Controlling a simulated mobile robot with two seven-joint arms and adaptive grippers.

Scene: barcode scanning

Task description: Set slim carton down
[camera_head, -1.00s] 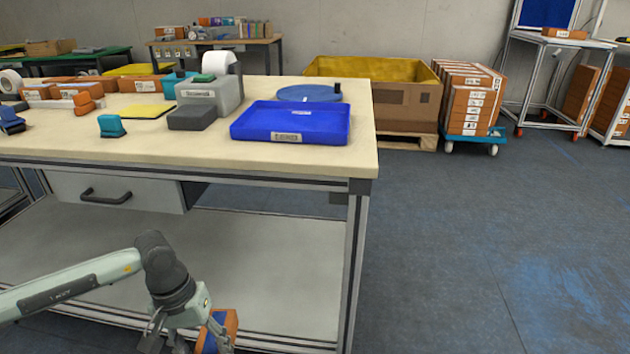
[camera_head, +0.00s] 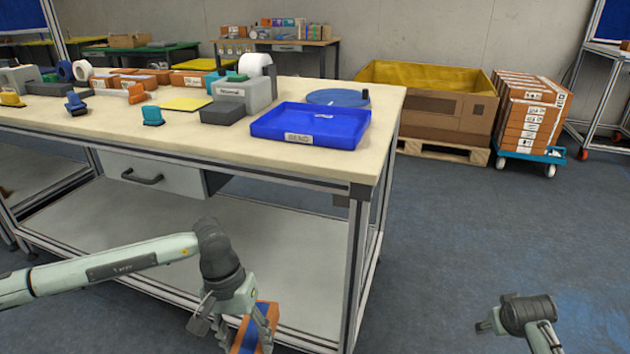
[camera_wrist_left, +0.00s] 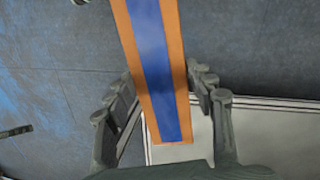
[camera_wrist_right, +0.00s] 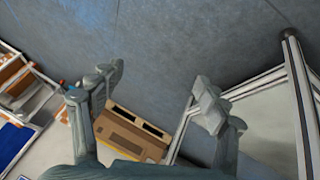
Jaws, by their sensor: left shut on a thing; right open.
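The slim carton (camera_head: 258,330) is orange-brown with a blue band. My left gripper (camera_head: 240,335) is shut on it, low in front of the workbench's near edge. In the left wrist view the carton (camera_wrist_left: 153,60) runs up between the two fingers of the left gripper (camera_wrist_left: 160,110), its blue band along the middle. My right gripper (camera_wrist_right: 158,90) is open and empty in the right wrist view. In the head view only part of the right arm shows at the bottom right, with its fingers cut off.
The workbench (camera_head: 230,158) holds a blue tray (camera_head: 300,139), a grey label printer (camera_head: 243,93), a yellow pad (camera_head: 186,104) and several small items. Its front right tabletop strip is bare. A large cardboard bin (camera_head: 440,118) and a cart of cartons (camera_head: 529,115) stand behind. The floor at right is clear.

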